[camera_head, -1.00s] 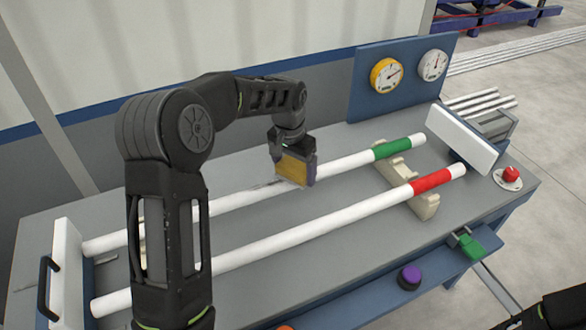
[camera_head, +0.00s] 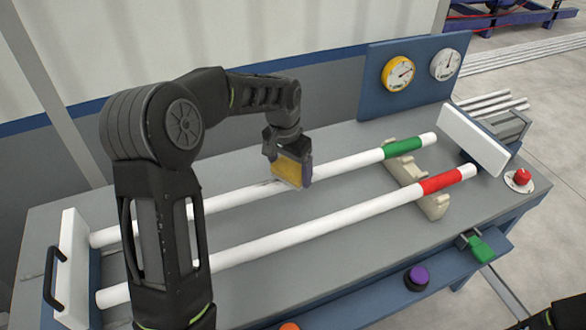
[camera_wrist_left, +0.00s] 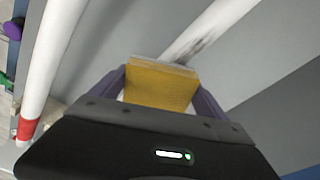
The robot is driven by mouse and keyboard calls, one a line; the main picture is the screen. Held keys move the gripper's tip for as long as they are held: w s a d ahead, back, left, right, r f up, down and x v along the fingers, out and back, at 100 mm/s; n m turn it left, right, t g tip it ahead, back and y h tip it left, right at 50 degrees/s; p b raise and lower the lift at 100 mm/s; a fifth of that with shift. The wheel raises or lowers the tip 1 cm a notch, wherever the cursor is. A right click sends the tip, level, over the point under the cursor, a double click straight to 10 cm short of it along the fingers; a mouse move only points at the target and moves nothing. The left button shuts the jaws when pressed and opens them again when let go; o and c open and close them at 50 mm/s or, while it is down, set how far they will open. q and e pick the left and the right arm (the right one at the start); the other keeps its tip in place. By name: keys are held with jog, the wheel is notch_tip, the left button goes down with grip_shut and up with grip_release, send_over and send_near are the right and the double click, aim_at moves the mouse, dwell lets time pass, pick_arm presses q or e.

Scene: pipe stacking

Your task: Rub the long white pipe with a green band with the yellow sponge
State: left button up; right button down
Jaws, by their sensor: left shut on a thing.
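The long white pipe with a green band (camera_head: 230,195) lies across the bench, its green band (camera_head: 403,147) toward the right end. My left gripper (camera_head: 290,168) is shut on the yellow sponge (camera_head: 287,168), at the pipe's middle. The sponge also shows between the fingers in the left wrist view (camera_wrist_left: 160,85). It appears to touch the pipe; its underside is hidden. A dark smudge (camera_wrist_left: 200,45) marks the pipe just beyond the sponge in the wrist view. My left forearm hides part of the pipe's left half. My right gripper is out of view.
A parallel white pipe with a red band (camera_head: 320,229) lies nearer the front. A cream support (camera_head: 433,205) holds both pipes near the right; white end plates (camera_head: 472,138) stand at both ends. Two gauges sit on a blue panel (camera_head: 420,70) behind. Buttons line the front edge.

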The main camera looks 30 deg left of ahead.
aim_at(251, 189)
pick_arm(q)
jog(key=shift+s+a+f+b, duration=0.15)
jog(key=shift+s+a+b, duration=0.1)
jog(key=shift+s+a, duration=0.4)
jog(key=shift+s+a+f+b, duration=0.1)
jog(key=shift+s+a+b, duration=0.1)
jog(key=shift+s+a, duration=0.45)
jog(key=shift+s+d, duration=0.15)
jog(key=shift+s, duration=0.15)
jog(key=shift+s, duration=0.1)
jog(key=shift+s+a, duration=1.1)
jog(key=shift+s, duration=0.2)
jog(key=shift+a, duration=0.1)
jog(key=shift+s+a+r+b, duration=0.1)
jog(key=shift+s+a+b, duration=0.1)
jog(key=shift+s+a, duration=0.45)
jog(key=shift+s+a+r+b, duration=0.15)
jog(key=shift+s+a, duration=0.25)
jog(key=shift+s, duration=0.3)
jog(key=shift+w+r, duration=0.1)
